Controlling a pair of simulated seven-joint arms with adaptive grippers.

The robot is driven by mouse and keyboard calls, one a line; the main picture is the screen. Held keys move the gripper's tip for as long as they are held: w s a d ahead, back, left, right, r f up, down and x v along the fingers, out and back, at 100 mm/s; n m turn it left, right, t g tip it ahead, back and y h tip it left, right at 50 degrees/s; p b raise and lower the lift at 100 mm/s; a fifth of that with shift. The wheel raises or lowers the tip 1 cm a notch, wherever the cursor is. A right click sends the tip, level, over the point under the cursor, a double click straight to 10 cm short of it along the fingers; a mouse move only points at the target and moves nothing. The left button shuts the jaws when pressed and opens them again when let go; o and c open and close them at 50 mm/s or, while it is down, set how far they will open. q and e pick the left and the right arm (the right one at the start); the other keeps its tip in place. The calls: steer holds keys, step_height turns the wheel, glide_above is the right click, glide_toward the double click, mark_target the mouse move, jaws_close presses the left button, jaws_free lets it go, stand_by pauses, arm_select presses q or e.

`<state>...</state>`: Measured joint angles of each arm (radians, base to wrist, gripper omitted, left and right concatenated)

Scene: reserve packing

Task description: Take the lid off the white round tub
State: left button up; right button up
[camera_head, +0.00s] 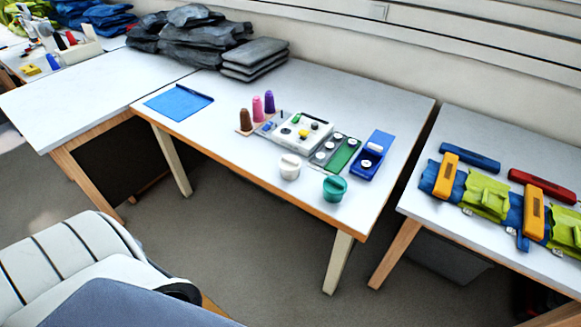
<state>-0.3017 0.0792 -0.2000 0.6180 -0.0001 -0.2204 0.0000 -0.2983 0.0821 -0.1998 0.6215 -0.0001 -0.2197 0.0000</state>
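The white round tub (289,172) stands upright near the front edge of the middle table. Its white lid (291,160), with a raised grip on top, sits on it. A teal round tub (334,188) with a similar lid stands to its right, closer to the table's front right corner. Neither of my grippers is in view, and nothing touches the white tub from above.
Behind the tubs are a white tray (302,131) of small parts, a green board (343,155), a blue box (373,156) and coloured thread cones (257,108). A blue sheet (178,102) lies left. The table's front left is clear.

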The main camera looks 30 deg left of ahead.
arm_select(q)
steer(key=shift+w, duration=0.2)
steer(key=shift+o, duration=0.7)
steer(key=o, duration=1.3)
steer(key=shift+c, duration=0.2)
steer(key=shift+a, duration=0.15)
